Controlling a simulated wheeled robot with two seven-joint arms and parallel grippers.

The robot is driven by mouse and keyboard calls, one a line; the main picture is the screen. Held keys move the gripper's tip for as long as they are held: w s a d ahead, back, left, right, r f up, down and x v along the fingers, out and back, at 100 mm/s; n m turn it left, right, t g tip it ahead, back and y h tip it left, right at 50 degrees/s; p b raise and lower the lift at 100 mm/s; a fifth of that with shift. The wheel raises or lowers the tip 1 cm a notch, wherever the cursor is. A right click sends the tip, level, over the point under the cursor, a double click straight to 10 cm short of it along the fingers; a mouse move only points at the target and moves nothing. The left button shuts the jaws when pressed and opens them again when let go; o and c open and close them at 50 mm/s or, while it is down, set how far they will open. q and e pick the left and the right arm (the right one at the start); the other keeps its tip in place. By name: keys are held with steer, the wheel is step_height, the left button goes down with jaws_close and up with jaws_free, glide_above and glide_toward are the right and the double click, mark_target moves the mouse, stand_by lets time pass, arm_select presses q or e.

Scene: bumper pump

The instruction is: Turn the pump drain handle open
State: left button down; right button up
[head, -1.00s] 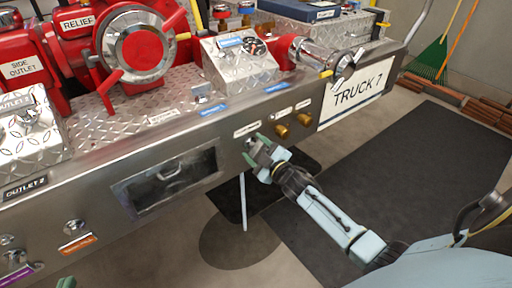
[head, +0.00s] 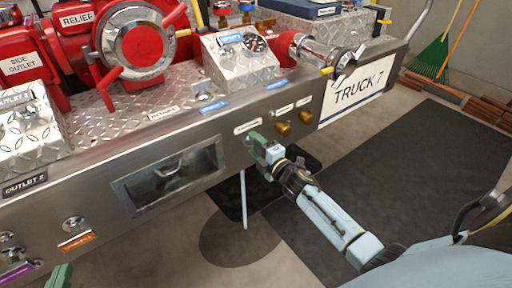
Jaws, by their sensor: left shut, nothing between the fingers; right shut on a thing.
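The pump drain handle (head: 248,142) is a small metal knob on the front panel, under a white label (head: 247,127) too small to read. My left gripper (head: 61,276) shows only as a green tip at the bottom left edge, shut and empty, well away from the handle.
Two brass fittings (head: 283,128) stick out of the panel just right of my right gripper. A recessed window (head: 172,174) is to its left. A thin white pipe (head: 243,200) hangs below. Open floor with a dark mat (head: 400,170) lies to the right.

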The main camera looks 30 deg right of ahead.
mark_target(259, 149)
arm_select(q)
steer(key=shift+w+r+t, duration=0.15)
steer(key=shift+r+t, duration=0.15)
steer(key=shift+r, duration=0.2)
arm_select(e)
steer(key=shift+n, duration=0.3)
arm_select(q)
steer(key=shift+d, duration=0.1)
arm_select(e)
steer(key=o, duration=1)
arm_select(q)
steer(key=shift+f, duration=0.1)
steer(key=shift+f, duration=0.1)
